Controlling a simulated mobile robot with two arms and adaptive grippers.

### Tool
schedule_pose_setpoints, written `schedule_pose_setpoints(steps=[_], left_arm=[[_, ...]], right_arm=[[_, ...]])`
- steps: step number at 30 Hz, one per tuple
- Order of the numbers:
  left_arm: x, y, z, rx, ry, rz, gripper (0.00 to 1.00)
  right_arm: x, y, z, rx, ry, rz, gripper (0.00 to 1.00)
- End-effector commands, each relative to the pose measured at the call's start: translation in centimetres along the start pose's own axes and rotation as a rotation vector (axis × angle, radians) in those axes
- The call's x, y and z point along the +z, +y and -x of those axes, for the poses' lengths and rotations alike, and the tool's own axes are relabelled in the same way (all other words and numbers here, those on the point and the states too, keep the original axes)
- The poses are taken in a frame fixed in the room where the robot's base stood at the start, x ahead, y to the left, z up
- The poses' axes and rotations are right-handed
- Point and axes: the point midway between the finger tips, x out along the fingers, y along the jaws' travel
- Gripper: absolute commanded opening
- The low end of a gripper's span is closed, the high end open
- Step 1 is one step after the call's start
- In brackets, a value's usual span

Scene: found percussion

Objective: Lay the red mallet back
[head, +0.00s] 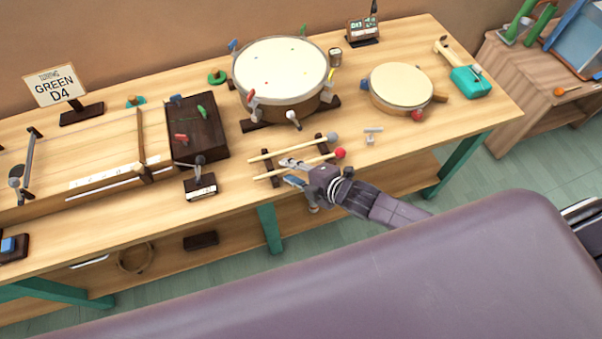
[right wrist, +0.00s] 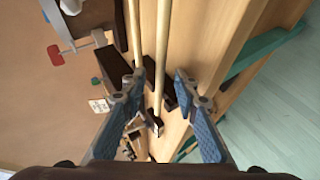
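The red mallet has a red ball head (head: 340,153) and a pale wooden stick (head: 265,175). It lies across a low rack of two dark bars (head: 268,180) near the table's front edge. A grey-headed mallet (head: 333,138) lies beside it, farther back. My right gripper (head: 287,171) is open at the red mallet's stick. In the right wrist view, the open fingers (right wrist: 160,78) stand on either side of a stick (right wrist: 161,50), with gaps showing; the other stick (right wrist: 135,35) lies to the left. I cannot tell how far down the fingers reach. My left gripper is not in view.
A large drum (head: 280,70) stands behind the rack, and a smaller drum (head: 400,85) stands right of it. A dark box (head: 198,130) and a small labelled stand (head: 200,186) are to the left. A small metal piece (head: 372,134) lies right of the mallet heads.

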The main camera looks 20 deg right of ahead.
Motion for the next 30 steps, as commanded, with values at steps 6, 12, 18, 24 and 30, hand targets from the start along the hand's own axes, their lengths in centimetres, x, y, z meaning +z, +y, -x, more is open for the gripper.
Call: schedule_pose_setpoints(steps=[6, 12, 18, 24, 30], left_arm=[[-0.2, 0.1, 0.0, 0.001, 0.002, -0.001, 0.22], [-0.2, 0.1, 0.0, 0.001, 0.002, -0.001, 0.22], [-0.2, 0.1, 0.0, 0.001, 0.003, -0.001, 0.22], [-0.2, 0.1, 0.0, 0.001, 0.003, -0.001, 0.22], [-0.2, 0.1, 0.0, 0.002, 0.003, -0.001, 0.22]], right_arm=[[0.0, -0.2, 3.8, -0.004, 0.0, 0.002, 0.28], [0.0, -0.2, 8.0, -0.004, 0.0, 0.002, 0.28], [0.0, -0.1, 10.6, -0.002, 0.0, 0.001, 0.28], [-0.1, 0.0, 11.4, -0.001, 0.001, 0.001, 0.28], [0.0, 0.0, 11.4, 0.0, 0.001, 0.001, 0.28]])
